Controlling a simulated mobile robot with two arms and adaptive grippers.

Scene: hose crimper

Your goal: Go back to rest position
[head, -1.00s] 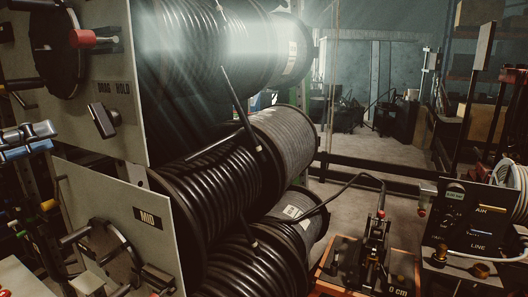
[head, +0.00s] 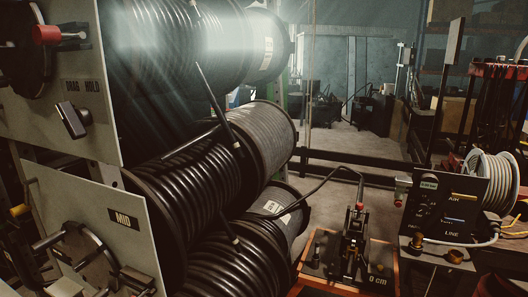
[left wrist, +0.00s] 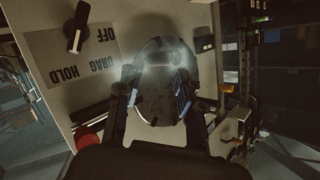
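My left gripper (left wrist: 157,88) shows in the left wrist view, its two fingers apart with a clear gap. A dark round hub (left wrist: 158,105) on the upper panel shows behind and between the fingers; I see no grip on it, and the distance is hard to judge. The upper panel (left wrist: 60,60) carries the DRAG, HOLD and OFF label with a dark lever (left wrist: 76,28). In the head view neither gripper shows. The upper panel's DRAG HOLD lever (head: 72,117) and the red-knobbed crank (head: 46,34) are at the left.
Black hose reels (head: 190,160) fill the left and middle, behind the MID panel (head: 70,205). A hose runs to a fixture (head: 355,235) on the orange-edged board marked 0 cm. The AIR/LINE box (head: 447,207) and a white hose coil (head: 490,180) stand at right. Floor shows beyond the rail.

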